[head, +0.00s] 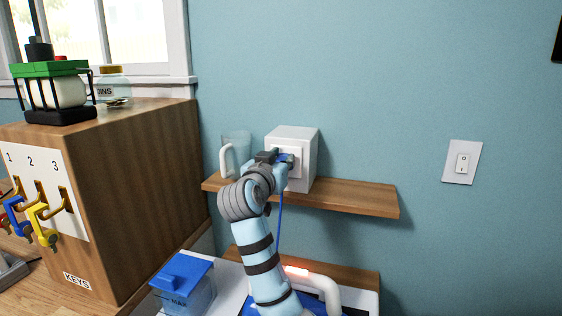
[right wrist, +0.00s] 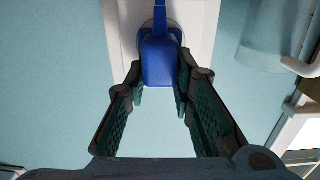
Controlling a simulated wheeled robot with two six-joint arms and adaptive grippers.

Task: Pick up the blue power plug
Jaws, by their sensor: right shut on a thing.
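The blue power plug (right wrist: 160,62) shows in the right wrist view, against a round socket on a white face, with its blue cord rising out of the top of the picture. My right gripper (right wrist: 161,88) has its fingertips closed on both sides of the plug's body. In the head view my right gripper (head: 279,158) is at the front of the white box (head: 306,145) on the wooden shelf. The plug is mostly hidden there by the gripper, and the blue cord (head: 280,222) hangs below it. I cannot tell whether the prongs are fully in. My left gripper is out of view.
A clear mug (head: 235,150) stands on the shelf (head: 358,198) just left of the white box. A wooden cabinet (head: 163,165) with key hooks is at the left. A blue-lidded container (head: 183,282) is below. The right end of the shelf is bare.

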